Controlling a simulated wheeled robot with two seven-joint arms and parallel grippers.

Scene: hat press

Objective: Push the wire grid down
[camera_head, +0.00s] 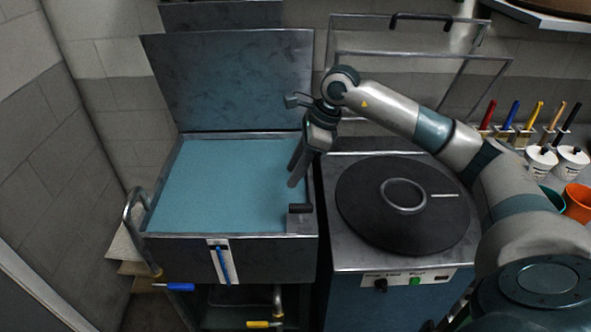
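A thin metal frame (345,52) with a black handle (420,18) stands raised behind the round black press plate (362,205) at the right; it looks like the wire grid, though no mesh is clear. My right gripper (293,177) points down over the right side of a blue-filled metal basin (220,185). Its two fingers show slightly apart with nothing between them. The fingertips are above and left of a short black handle (300,208) at the basin's front right corner. Contact with the basin is not visible. My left gripper is not in view.
The basin's lid (235,80) stands open at the back. The press's front panel has a black knob (381,285) and a green button (414,281). Brushes, white pots (541,162) and an orange cup (578,203) stand at the right. A wall closes the left side.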

